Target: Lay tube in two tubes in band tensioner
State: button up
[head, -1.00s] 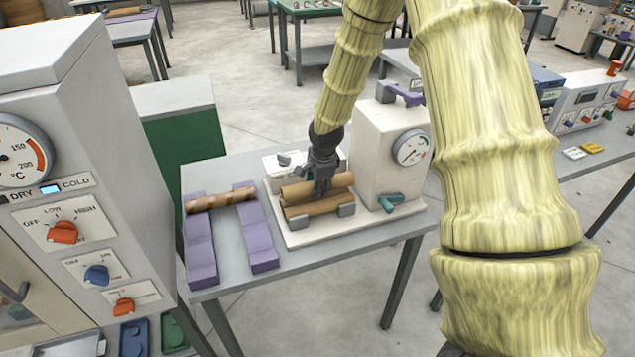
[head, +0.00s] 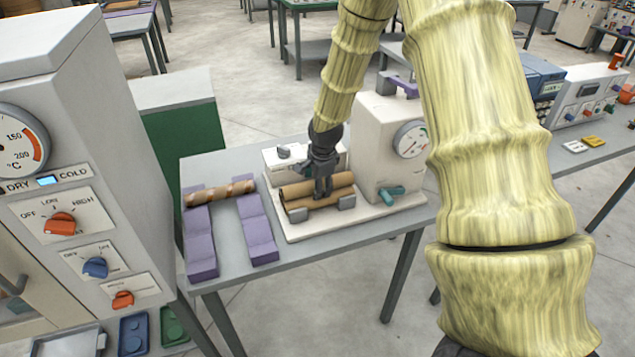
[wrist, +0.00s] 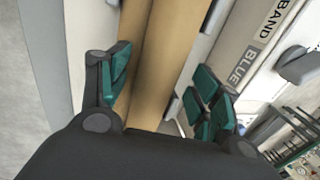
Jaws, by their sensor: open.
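Two plain brown tubes lie side by side in the band tensioner, the rear tube (head: 297,191) and the front tube (head: 306,203). The tensioner has a white base (head: 375,211), grey end blocks and a white housing with a gauge (head: 375,125). My gripper (head: 322,192) points down over the middle of the tubes. In the wrist view, my gripper (wrist: 160,88) is open, with its teal pads apart on either side of the tubes (wrist: 172,55). A gap shows between the right pads and the tubes. The tubes' undersides are hidden.
A spiral-striped tube (head: 222,193) lies across two purple stepped racks (head: 200,245) left of the tensioner. A teal handle (head: 391,195) sticks out of the housing. A grey-white cabinet with knobs (head: 60,223) stands at the left. The table (head: 330,228) is bare along its front edge.

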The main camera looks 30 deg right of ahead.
jog(key=shift+r, duration=0.1)
jog(key=v, duration=1.1)
jog(key=shift+r, duration=0.4)
jog(key=shift+s, duration=0.1)
notch_tip(320, 180, up, 7)
jog(key=p, duration=0.6)
